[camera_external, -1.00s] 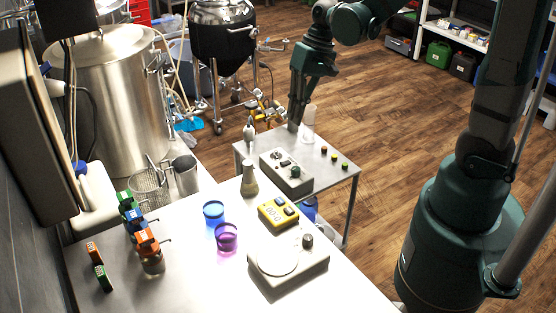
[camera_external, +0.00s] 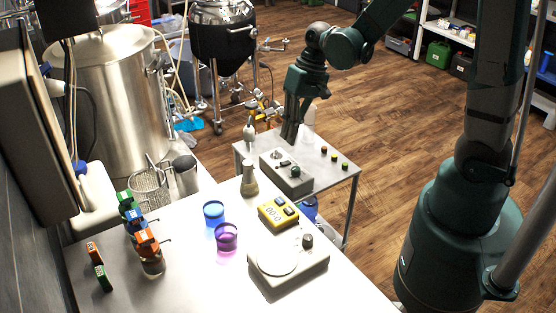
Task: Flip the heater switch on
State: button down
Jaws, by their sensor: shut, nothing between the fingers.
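A grey control box (camera_external: 287,176) sits on the small metal side table (camera_external: 325,190). It has a small light-coloured part at its left end, a dark rocker-like part (camera_external: 285,163) in the middle and a dark green knob (camera_external: 295,171) at its right end. Which of these is the heater switch, and its position, is too small to tell. My gripper (camera_external: 289,140) points down, shut and empty, just above and behind the box's middle. I cannot tell if its tips touch the box.
Several coloured buttons (camera_external: 334,158) are on the table's right. The near bench holds a glass flask (camera_external: 249,180), a yellow timer (camera_external: 278,212), blue (camera_external: 213,213) and purple (camera_external: 227,238) beakers, and a hotplate stirrer (camera_external: 288,282).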

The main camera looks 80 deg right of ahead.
aim_at(282, 163)
jog(key=shift+b+x, duration=0.55)
jog(key=shift+x, duration=3.2)
jog(key=shift+f, duration=0.1)
jog(key=shift+w+a+f+g+h+b, duration=0.1)
jog(key=shift+a+f+g+h+b, duration=0.15)
jog(key=shift+g+h+b, duration=0.2)
jog(key=shift+d, duration=0.25)
